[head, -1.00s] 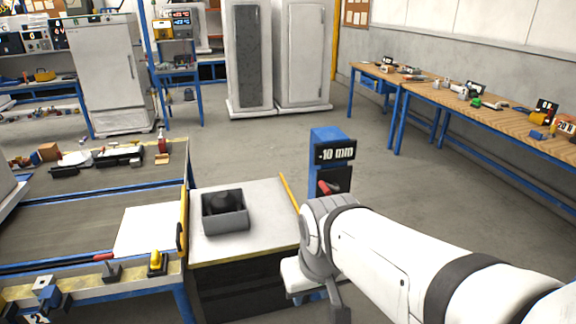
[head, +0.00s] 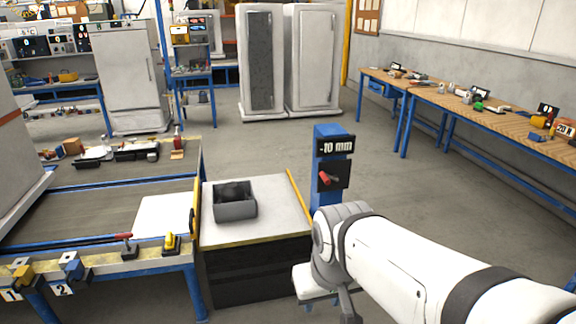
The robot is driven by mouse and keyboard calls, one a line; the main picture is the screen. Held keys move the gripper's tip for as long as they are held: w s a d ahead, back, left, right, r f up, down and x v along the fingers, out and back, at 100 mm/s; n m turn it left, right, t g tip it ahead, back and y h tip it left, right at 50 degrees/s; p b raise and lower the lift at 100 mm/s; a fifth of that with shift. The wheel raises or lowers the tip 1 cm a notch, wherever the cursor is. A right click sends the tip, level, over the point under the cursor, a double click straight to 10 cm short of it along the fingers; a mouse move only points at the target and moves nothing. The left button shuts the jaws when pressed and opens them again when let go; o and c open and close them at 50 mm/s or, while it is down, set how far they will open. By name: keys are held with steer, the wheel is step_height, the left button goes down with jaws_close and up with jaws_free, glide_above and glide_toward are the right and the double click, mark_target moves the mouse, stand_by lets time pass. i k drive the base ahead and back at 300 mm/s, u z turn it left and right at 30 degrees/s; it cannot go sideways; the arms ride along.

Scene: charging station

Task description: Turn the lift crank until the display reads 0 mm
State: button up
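The lift display (head: 336,145) is a black panel with white digits near the top of a blue post (head: 327,199). It reads -10 mm. Below it, the lift crank (head: 328,179) shows as a red handle on a black plate. My white arm reaches in from the lower right, and its wrist is in front of the post's lower part, below the crank. Only part of my gripper (head: 345,303) shows at the bottom, apart from the crank; its fingertips cannot be made out.
A small table (head: 262,231) with a grey bin (head: 235,203) stands left of the post. A yellow-edged conveyor bench (head: 92,253) with levers is further left. A long wooden workbench (head: 464,106) runs along the right wall. The floor behind the post is clear.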

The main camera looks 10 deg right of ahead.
mark_target(326, 178)
steer(key=z, duration=0.2)
steer(key=i, duration=1.05)
steer(key=z, duration=0.4)
